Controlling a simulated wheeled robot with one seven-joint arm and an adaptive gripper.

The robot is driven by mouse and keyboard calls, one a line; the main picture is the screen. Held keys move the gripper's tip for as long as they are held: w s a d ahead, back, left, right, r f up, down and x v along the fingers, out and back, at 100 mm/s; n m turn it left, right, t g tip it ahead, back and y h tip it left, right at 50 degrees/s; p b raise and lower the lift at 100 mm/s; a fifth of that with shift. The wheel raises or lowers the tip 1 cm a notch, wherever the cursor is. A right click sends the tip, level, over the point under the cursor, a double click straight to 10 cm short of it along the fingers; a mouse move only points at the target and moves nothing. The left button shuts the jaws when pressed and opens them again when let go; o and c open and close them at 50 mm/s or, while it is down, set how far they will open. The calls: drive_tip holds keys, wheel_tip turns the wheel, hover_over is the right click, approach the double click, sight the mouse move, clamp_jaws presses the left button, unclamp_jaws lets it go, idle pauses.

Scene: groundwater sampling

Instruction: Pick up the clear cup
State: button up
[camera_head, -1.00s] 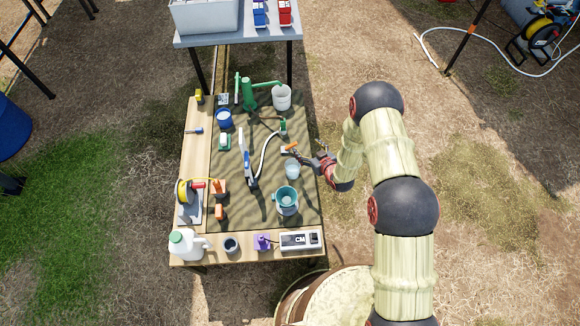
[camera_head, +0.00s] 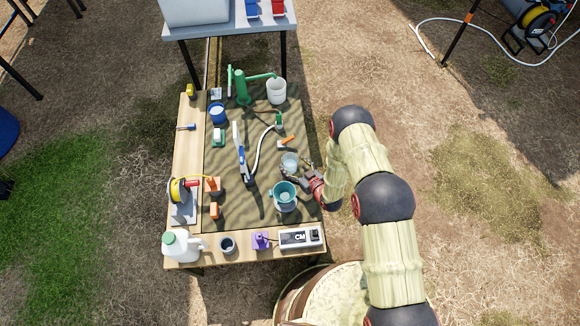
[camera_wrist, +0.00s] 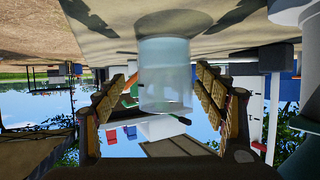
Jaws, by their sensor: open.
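The clear cup (camera_head: 290,160) stands on the dark mat at the right side of the table. In the wrist view, which looks upside down, the clear cup (camera_wrist: 166,75) is ahead of my gripper, between the lines of its two fingers. My gripper (camera_head: 303,169) is open and low, just to the right of the cup in the head view. In the wrist view my gripper (camera_wrist: 160,95) shows a finger on each side of the cup, with gaps between. I cannot tell how far the cup reaches in between the fingertips.
A teal-topped container (camera_head: 285,193) stands close in front of the cup. An orange-handled tool (camera_head: 286,141) lies just behind it. A blue-and-white upright item (camera_head: 240,150) with a hose is to the left. A white bucket (camera_head: 276,91) stands under the green pump (camera_head: 241,88).

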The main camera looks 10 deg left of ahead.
sight(286, 160)
drive_tip(key=b+x, duration=0.2)
drive_tip(key=x, duration=0.3)
drive_tip(key=shift+s+a+f+b, duration=0.2)
drive_tip(key=shift+a+b, duration=0.1)
drive_tip(key=shift+b, duration=0.1)
drive_tip(key=shift+w+a+f, duration=0.1)
drive_tip(key=shift+w+a, duration=0.3)
drive_tip(key=shift+w, duration=0.1)
drive_tip(key=shift+c, duration=0.8)
drive_tip(key=c, duration=1.1)
drive_tip(key=shift+c, duration=0.8)
